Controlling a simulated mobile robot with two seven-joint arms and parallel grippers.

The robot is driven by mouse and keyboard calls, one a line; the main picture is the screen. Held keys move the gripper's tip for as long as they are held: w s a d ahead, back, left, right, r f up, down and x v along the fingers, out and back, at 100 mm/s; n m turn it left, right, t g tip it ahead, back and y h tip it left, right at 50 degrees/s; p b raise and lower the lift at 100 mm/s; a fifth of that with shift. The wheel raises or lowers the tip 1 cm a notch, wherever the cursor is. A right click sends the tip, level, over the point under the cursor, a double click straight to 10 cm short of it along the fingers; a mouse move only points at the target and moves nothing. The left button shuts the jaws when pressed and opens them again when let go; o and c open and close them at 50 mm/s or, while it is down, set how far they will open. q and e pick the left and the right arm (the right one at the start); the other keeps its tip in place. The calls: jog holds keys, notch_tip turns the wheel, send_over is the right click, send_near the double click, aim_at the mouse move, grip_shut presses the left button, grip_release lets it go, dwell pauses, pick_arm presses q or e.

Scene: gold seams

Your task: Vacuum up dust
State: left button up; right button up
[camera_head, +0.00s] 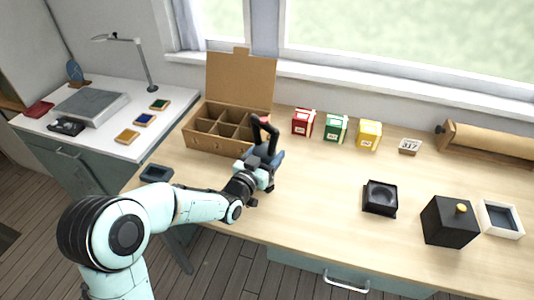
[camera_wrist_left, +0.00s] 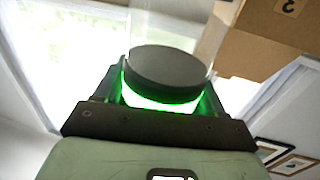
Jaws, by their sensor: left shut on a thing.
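My left gripper (camera_head: 262,174) is over the table, just in front of the open cardboard box. It is shut on a dark handheld thing with a looped black handle (camera_head: 265,134), which looks like the vacuum. In the left wrist view a dark round end (camera_wrist_left: 166,72) with a clear cylinder behind it sits at my gripper, with green light around its lower edge. I cannot tell whether the vacuum's nozzle touches the table. No dust can be made out. My right gripper is not in view.
The divided cardboard box (camera_head: 215,143) stands behind my gripper. Red (camera_head: 303,123), green (camera_head: 335,128) and yellow (camera_head: 368,135) boxes line the back. A black square dish (camera_head: 380,198), black knobbed box (camera_head: 449,222) and white tray (camera_head: 502,220) are right. The table's middle is clear.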

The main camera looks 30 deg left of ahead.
aim_at(267, 144)
pick_arm(q)
jog(key=shift+r, duration=0.1)
dwell(0.3)
jog(key=shift+r+p, duration=1.55)
jog(key=shift+r, duration=1.5)
